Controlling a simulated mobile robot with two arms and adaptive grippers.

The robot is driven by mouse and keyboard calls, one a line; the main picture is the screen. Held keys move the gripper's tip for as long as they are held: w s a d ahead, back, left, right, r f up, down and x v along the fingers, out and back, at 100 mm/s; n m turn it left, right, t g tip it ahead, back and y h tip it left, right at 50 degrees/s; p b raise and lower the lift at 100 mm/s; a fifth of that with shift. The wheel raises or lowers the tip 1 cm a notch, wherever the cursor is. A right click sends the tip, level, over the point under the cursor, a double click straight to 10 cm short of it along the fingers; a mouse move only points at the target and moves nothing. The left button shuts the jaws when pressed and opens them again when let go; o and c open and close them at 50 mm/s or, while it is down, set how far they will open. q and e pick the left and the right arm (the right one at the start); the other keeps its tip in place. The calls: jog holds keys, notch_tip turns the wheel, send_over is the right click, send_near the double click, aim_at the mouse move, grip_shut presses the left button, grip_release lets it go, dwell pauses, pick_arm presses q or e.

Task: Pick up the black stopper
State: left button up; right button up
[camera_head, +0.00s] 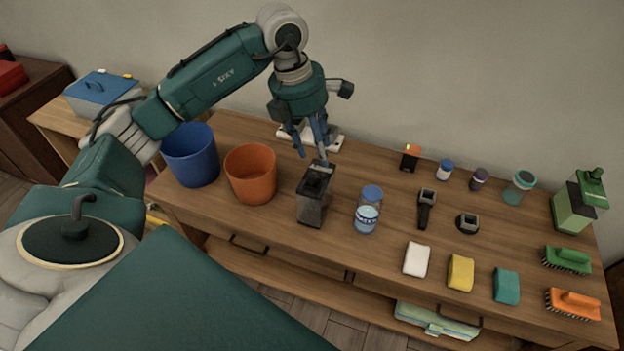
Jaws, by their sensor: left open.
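A dark, see-through square container (312,210) stands on the wooden table, with a black stopper-like top (318,175) on it. My left gripper (313,150) points down just behind and above this top. Its fingers are open, with nothing seen between them. The fingers look apart from the container, though the exact gap in depth is hard to tell. My right gripper is not in view.
A blue bucket (191,158) and an orange bucket (251,177) stand left of the container. A blue-lidded jar (368,215) stands close to its right. A white object (335,142) lies behind my gripper. Sponges, brushes and small bottles fill the table's right side.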

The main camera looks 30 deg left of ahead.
pick_arm(q)
jog(key=a, duration=0.2)
jog(key=y+p, duration=0.1)
jog(key=p, duration=0.1)
send_over(312, 175)
jog(key=f, duration=0.4)
jog(key=shift+s+a+f, duration=0.25)
jog(key=shift+s+f, duration=0.1)
jog(key=shift+f, duration=0.05)
jog(key=f, duration=0.1)
jog(key=f+p, duration=0.1)
jog(key=f, duration=0.1)
jog(key=f+p, duration=0.1)
jog(key=shift+w+d+f, duration=0.15)
jog(key=shift+d+f, duration=0.1)
jog(key=shift+f, duration=0.15)
jog(key=shift+w+f, duration=0.1)
jog(key=shift+f, duration=0.2)
jog(key=c, duration=0.9)
